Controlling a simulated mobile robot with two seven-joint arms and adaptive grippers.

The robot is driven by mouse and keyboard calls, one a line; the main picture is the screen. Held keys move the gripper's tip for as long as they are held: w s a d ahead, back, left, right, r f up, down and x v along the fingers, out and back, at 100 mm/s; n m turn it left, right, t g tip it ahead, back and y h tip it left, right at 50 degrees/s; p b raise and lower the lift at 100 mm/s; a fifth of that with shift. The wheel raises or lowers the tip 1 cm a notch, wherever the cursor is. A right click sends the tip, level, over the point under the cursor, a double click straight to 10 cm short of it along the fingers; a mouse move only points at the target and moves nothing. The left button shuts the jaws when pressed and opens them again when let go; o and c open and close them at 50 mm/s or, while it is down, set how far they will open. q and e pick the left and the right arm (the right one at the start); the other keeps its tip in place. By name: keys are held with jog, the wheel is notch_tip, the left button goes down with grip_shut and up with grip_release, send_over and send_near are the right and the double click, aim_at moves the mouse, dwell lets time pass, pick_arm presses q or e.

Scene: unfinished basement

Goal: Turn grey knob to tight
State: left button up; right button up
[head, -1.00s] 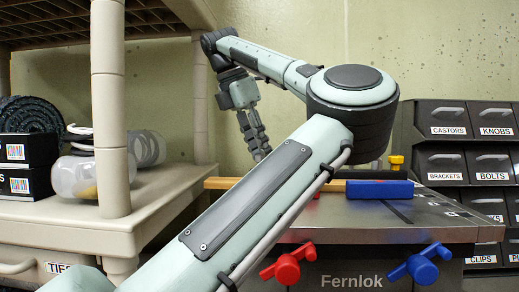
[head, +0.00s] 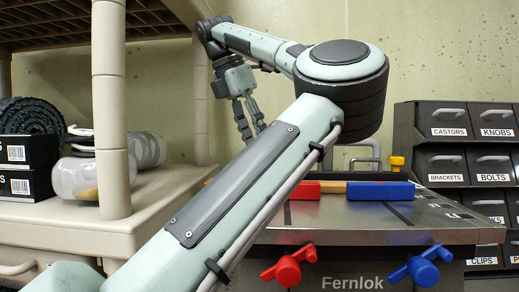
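I cannot make out a grey knob in the head view; my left arm covers part of the workbench. The Fernlok workbench (head: 352,222) has a red knob (head: 288,267) and a blue knob (head: 420,266) on its front. A red jaw block (head: 305,190) and a blue jaw block (head: 380,190) lie on its top, with a wooden strip between them. My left gripper (head: 252,133) points down behind the arm, above the bench's far left side. Its fingers are apart with nothing seen between them. My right gripper is out of view.
A beige shelf unit (head: 115,213) with boxes and jars stands at the left. Dark labelled drawers (head: 458,150) stand at the right. A grey bar handle (head: 362,148) and a yellow knob (head: 397,164) show behind the bench top. The bench's front right top is clear.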

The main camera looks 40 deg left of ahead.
pick_arm(q)
jog(key=shift+v, duration=2.4)
